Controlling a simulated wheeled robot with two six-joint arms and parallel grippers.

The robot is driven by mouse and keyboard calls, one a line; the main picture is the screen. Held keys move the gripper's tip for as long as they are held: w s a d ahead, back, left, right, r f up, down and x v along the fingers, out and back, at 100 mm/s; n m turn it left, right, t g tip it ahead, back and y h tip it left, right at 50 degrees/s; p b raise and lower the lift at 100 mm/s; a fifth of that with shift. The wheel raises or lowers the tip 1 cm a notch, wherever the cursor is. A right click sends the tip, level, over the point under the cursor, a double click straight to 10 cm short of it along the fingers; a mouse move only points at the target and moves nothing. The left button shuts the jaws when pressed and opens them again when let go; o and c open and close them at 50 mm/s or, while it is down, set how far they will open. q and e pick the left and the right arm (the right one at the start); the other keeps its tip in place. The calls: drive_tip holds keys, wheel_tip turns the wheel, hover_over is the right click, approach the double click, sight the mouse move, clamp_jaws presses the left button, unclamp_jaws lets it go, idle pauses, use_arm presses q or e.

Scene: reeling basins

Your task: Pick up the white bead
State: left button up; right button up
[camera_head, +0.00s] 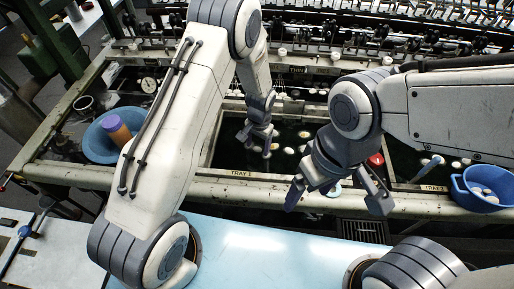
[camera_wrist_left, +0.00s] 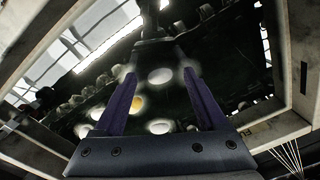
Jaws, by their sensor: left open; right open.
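Several white oval pieces float in the dark basin; one (camera_head: 288,150) lies just right of my left gripper (camera_head: 254,145). I cannot tell which is the white bead. My left gripper is open and points down over the basin. In the left wrist view, a white oval (camera_wrist_left: 160,75) shows between its fingertips, apart from both, and another (camera_wrist_left: 160,126) shows nearer the palm. A yellow piece (camera_wrist_left: 138,103) shows beside the left-hand finger. My right gripper (camera_head: 336,200) is open and empty above the basin's front rim.
A blue bowl (camera_head: 92,145) with an orange-brown cylinder (camera_head: 116,130) stands at the left. A blue colander (camera_head: 480,190) holding white pieces is at the right. A red round thing (camera_head: 376,160) sits near my right arm. The basin's front rim (camera_head: 240,190) crosses the view; reeling machinery lines the back.

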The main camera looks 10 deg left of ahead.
sight(259, 148)
use_arm(q)
drive_tip(key=c, duration=0.8)
drive_tip(key=shift+r, duration=0.1)
drive_tip(key=r, duration=0.1)
drive_tip(key=r+b, duration=0.1)
drive_tip(key=r, duration=0.2)
drive_tip(key=shift+d+r, duration=0.1)
drive_tip(key=shift+d, duration=0.15)
drive_tip(key=s+d+r+b, duration=0.1)
drive_tip(key=d+r, duration=0.1)
drive_tip(key=d, duration=0.1)
drive_tip(key=s+d+r, duration=0.2)
drive_tip(key=d, duration=0.2)
drive_tip(key=s+d+r+b, duration=0.1)
drive_tip(key=d+r, duration=0.1)
drive_tip(key=d, duration=0.1)
drive_tip(key=shift+s+d+r+b, duration=0.15)
drive_tip(key=shift+s+r+b, duration=0.15)
drive_tip(key=shift+r, duration=0.05)
